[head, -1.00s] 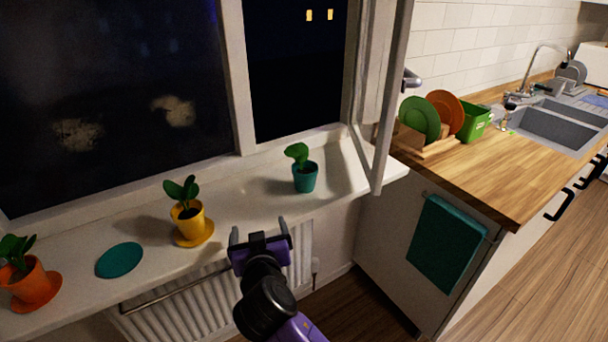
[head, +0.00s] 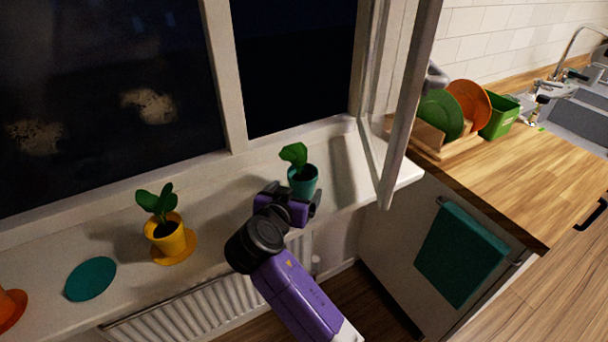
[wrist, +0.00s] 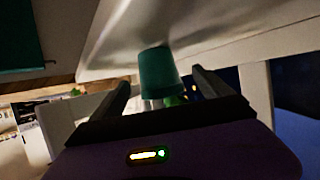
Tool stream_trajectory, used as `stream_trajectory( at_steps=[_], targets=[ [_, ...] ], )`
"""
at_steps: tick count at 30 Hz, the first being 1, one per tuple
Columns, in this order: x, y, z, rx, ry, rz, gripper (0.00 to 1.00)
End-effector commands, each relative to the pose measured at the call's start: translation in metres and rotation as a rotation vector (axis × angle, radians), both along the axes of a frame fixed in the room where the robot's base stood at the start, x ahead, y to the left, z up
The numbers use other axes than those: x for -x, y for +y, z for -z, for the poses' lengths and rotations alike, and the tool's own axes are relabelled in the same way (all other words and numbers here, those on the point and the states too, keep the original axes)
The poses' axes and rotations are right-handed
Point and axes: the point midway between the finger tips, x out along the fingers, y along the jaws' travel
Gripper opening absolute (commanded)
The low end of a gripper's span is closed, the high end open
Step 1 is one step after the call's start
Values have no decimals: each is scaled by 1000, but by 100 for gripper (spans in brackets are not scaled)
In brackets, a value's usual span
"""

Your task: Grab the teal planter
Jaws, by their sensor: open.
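The teal planter (head: 303,181) with a green plant stands upright on the windowsill near the open window sash. In the head view my gripper (head: 289,196) is at the planter's near side, partly covering its lower part. In the wrist view the planter (wrist: 158,72) appears upside down, ahead of and between the two fingers of my open gripper (wrist: 160,88). A gap shows between the planter and each finger. I cannot tell whether the fingertips reach around it.
A yellow planter (head: 167,237) on a yellow saucer and an empty teal saucer (head: 91,279) sit on the sill (head: 218,209) to the left. The open window sash (head: 407,105) stands close on the right. A radiator (head: 190,310) is below.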

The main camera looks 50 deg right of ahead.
Motion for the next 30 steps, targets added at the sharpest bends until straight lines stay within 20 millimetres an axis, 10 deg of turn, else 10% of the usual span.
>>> stream_trajectory(
  at_steps=[24,30],
  targets=[
    [-27,-56,29,-1,-1,-1,89],
    [-27,-55,29,0,0,-1,54]
  ],
)
